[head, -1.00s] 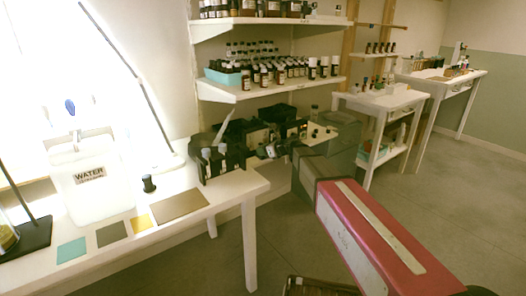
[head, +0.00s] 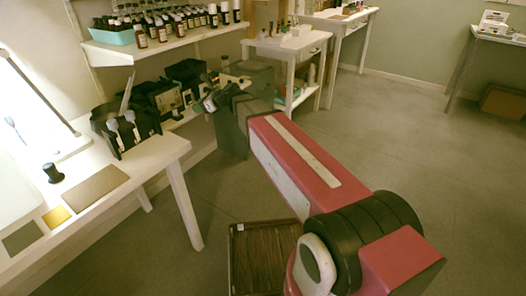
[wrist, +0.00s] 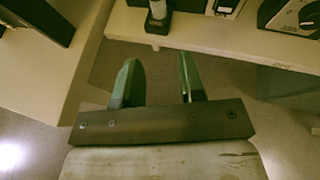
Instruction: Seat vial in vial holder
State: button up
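In the wrist view my gripper (wrist: 158,82) has its two green fingers apart, with floor showing between them and no vial clearly held. Beyond the fingertips, a small dark block with a pale, clear upright piece (wrist: 158,14) stands at the edge of a white surface; it may be the vial holder with a vial, but I cannot tell. In the head view my gripper end (head: 207,103) is beside the far end of the white table, too small to read. No vial can be made out for certain there.
A shelf (head: 150,45) of brown bottles hangs above. A dark crate (head: 258,255) sits on the floor.

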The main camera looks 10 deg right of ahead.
jog(key=s+d+f+n+g+h, duration=0.2)
jog(key=s+d+f+n+h, duration=0.2)
jog(key=d, duration=0.7)
jog(key=s+d+f+n+g+h, duration=0.1)
jog(key=s+d+f+n+h, duration=0.3)
jog(key=s+d+f+n, duration=0.5)
jog(key=s+d+f+n+g+h, duration=0.2)
jog(key=s+d+f+n+h, duration=0.2)
jog(key=d, duration=0.9)
jog(key=s+f+n, duration=0.3)
jog(key=f+n, duration=0.2)
jog(key=shift+d+g, duration=0.15)
jog(key=shift+g, duration=0.15)
